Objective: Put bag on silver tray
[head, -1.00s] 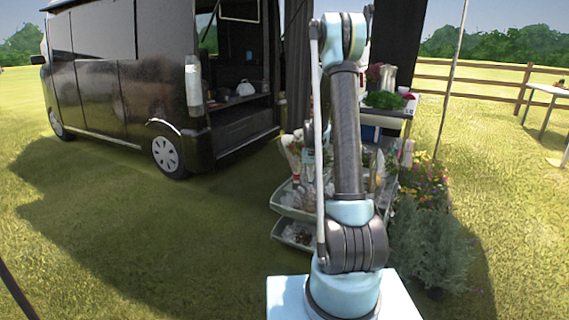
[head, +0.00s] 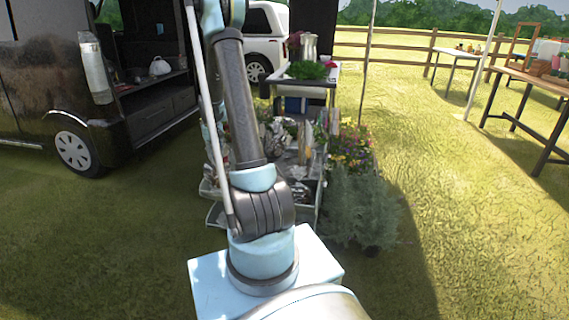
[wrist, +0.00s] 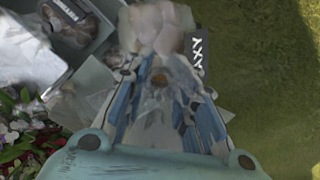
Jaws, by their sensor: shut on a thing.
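In the wrist view my gripper (wrist: 162,75) is shut on a pale, see-through bag (wrist: 155,38) with pinkish-white contents. The bag hangs out beyond the fingers, and grass shows to the right of it. A black label with white letters (wrist: 196,50) shows beside the bag. In the head view my arm rises at the left of centre; its gripper and the bag are out of sight there. I cannot pick out the silver tray with certainty; a grey shelf tray (head: 213,190) on the cart is partly behind my arm.
The cart (head: 305,88) stands just beyond my arm, crowded with goods, with potted flowers (head: 350,150) and a grey-green shrub (head: 358,205) beside it. A black van (head: 95,85) stands left. Wooden tables (head: 535,82) stand right, with open grass between.

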